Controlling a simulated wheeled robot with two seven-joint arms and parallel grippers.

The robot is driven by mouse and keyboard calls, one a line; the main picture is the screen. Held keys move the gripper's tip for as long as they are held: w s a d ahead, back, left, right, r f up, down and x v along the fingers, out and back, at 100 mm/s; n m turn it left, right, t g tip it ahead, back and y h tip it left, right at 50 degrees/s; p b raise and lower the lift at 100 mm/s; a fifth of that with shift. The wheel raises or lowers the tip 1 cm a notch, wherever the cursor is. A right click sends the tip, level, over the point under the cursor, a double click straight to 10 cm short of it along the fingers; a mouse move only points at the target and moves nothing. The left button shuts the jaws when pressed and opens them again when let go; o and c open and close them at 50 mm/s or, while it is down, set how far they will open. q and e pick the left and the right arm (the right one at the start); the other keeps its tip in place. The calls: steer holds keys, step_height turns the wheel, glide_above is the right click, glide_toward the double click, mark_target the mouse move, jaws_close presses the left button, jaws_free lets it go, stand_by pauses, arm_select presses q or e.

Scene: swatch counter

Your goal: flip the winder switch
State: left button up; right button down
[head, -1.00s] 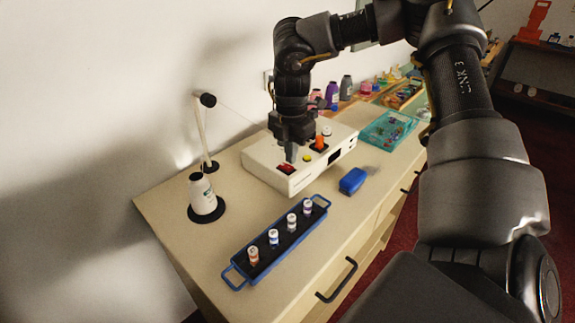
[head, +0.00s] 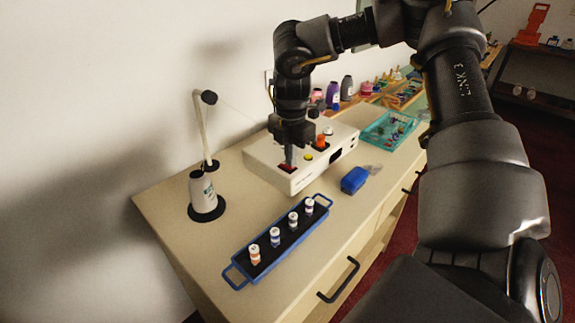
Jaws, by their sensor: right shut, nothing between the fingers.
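The winder (head: 300,181) is a white box on the counter, seen in the head view. A red switch (head: 286,167) sits in a dark patch at its front left. A yellow button (head: 308,157) and an orange spool (head: 320,141) are to the right of it on the top face. My right gripper (head: 290,160) points down from above with its fingers shut and empty. Its tips are at the red switch and hide part of it. I cannot tell whether they touch it or which way the switch is tipped. My left gripper is not in view.
A blue tray (head: 238,262) with several small spools lies in front of the winder. A blue block (head: 354,180) is to the right. A thread cone (head: 202,194) with a thread arm (head: 203,130) stands left. A teal tray (head: 388,130) and bottles are behind.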

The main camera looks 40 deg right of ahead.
steer(key=shift+f, duration=0.3)
steer(key=shift+r, duration=0.15)
steer(key=shift+r+p, duration=1.65)
steer(key=shift+r, duration=1.8)
